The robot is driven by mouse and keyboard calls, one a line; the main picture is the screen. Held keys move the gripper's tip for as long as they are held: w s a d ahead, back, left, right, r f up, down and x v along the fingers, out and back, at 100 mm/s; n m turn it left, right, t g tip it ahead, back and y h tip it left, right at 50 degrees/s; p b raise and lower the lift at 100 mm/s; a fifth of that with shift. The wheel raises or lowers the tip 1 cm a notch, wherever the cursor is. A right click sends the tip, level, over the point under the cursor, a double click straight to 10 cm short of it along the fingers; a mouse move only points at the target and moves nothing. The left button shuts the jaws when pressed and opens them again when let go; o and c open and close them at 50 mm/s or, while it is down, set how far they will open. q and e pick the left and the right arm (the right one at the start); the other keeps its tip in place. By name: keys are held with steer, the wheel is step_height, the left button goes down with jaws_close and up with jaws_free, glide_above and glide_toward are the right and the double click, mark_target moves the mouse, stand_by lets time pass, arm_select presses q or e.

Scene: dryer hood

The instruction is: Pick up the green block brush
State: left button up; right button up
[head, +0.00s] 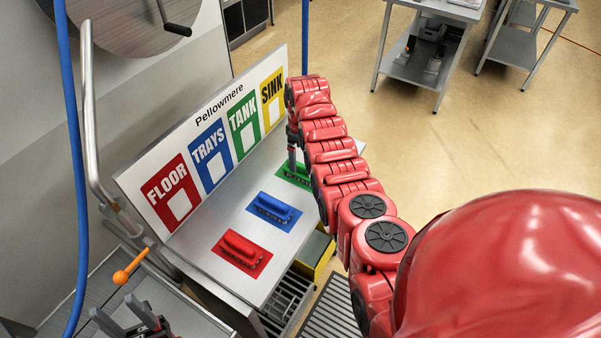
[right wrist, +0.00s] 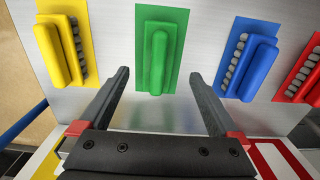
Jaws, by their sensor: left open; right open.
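The green block brush (right wrist: 157,62) lies on a green rectangle on the metal table, centred ahead of my right gripper (right wrist: 158,78) in the right wrist view. The right gripper is open, with its two fingers on either side of the brush's line and nothing between them. In the head view the green brush (head: 296,176) shows partly behind my right gripper (head: 292,160), which hangs just above it. My left gripper (head: 134,316) is open and empty at the bottom left of the head view, away from the brushes.
A blue brush (head: 273,208) and a red brush (head: 240,248) lie nearer on the same table (head: 205,238). A yellow brush (right wrist: 60,50) lies beside the green one in the right wrist view. A sign board (head: 205,135) stands along the table's back edge. A blue hose (head: 72,140) hangs at left.

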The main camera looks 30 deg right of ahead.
mark_target(301, 164)
steer(key=shift+s+f+b, duration=0.15)
steer(key=shift+f+b, duration=0.25)
steer(key=shift+f, duration=0.15)
steer(key=f+b, duration=0.2)
steer(key=f, duration=0.1)
steer(key=f+b, duration=0.1)
steer(key=shift+w+d+f, duration=0.1)
steer(key=shift+w+f, duration=0.05)
steer(key=shift+w, duration=0.15)
steer(key=shift+c, duration=0.7)
steer(key=c, duration=1.4)
steer(key=shift+r+p, duration=0.3)
steer(key=shift+r, duration=0.3)
step_height(301, 164, up, 5)
steer(key=p, duration=0.3)
steer(key=shift+f, duration=0.2)
steer(key=shift+r+p, duration=0.4)
steer(key=shift+r, duration=1.8)
